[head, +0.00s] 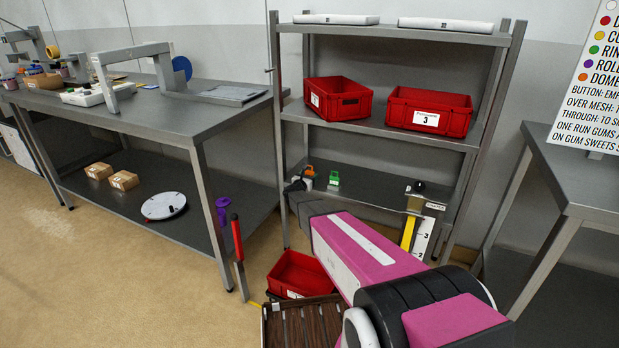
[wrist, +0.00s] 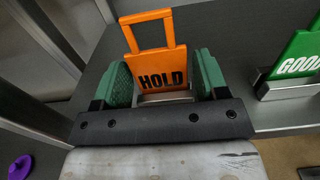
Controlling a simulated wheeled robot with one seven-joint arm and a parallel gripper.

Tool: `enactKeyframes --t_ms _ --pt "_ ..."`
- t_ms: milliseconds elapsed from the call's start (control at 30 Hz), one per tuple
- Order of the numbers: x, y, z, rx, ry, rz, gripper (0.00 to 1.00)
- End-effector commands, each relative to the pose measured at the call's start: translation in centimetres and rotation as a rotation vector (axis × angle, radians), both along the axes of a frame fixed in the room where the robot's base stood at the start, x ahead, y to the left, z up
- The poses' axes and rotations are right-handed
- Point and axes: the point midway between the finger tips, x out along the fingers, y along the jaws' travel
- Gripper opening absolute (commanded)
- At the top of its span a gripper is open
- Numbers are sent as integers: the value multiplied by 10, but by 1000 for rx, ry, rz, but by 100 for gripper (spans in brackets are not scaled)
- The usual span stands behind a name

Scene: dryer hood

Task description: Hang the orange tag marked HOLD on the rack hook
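The orange tag marked HOLD (wrist: 160,72) stands in a small metal holder (wrist: 163,97) on the lower shelf, its loop handle up. It also shows in the head view as a small orange shape (head: 309,170). My gripper (wrist: 162,75) is open, with its green finger pads on the left and right sides of the tag. A narrow gap shows at the right pad; contact at the left pad is unclear. In the head view a small piece (head: 270,70) sticks out from the rack's left post; I cannot tell if it is the hook.
A green tag marked GOOD (wrist: 300,55) stands in its own holder to the right. The rack (head: 390,134) holds red bins (head: 428,110) on the shelf above. A black-knobbed fixture (head: 420,187) stands at the shelf's right end. A workbench (head: 185,115) is left.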

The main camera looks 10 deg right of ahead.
Motion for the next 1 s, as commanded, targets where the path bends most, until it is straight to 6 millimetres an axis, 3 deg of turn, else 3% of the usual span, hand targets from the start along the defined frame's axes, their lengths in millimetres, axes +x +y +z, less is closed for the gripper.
enactKeyframes --t_ms 33,100,567,867,1000 --pt "0 0 0 0 0 0 50" --pt "0 0 0 0 0 0 30" --pt "0 0 4 0 0 0 30" --pt "-2 0 40 0 -1 0 30" --pt "-12 23 55 0 0 2 30"
